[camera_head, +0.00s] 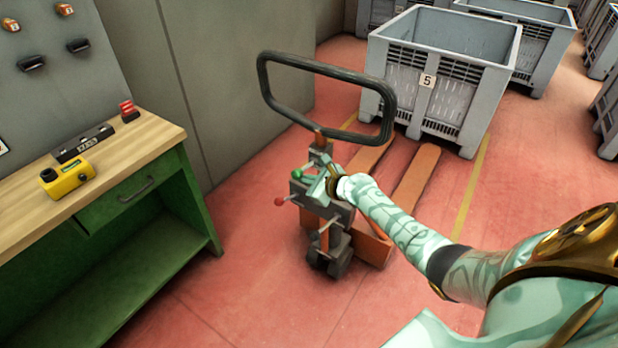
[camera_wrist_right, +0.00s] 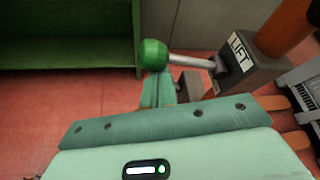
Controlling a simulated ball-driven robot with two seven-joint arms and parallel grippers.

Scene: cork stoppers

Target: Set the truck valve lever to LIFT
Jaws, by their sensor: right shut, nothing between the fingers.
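The pallet truck (camera_head: 325,232) stands on the red floor with its black loop handle (camera_head: 283,104) up. The valve lever's green ball knob (camera_head: 297,174) shows at the truck's head; in the wrist view the green knob (camera_wrist_right: 152,53) sits on a metal rod (camera_wrist_right: 192,61) from a dark block. A white LIFT label (camera_wrist_right: 240,53) is on that block, near the rod's base. My right gripper (camera_head: 318,187) is shut and empty at the truck's head. Its fingertips (camera_wrist_right: 158,88) appear right by the knob; contact cannot be told. My left gripper is not in view.
Orange forks (camera_head: 416,180) reach toward the grey crate (camera_head: 440,60) marked 5. A green workbench (camera_head: 150,190) with a yellow device (camera_head: 70,180) stands left. Red floor between bench and truck is clear.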

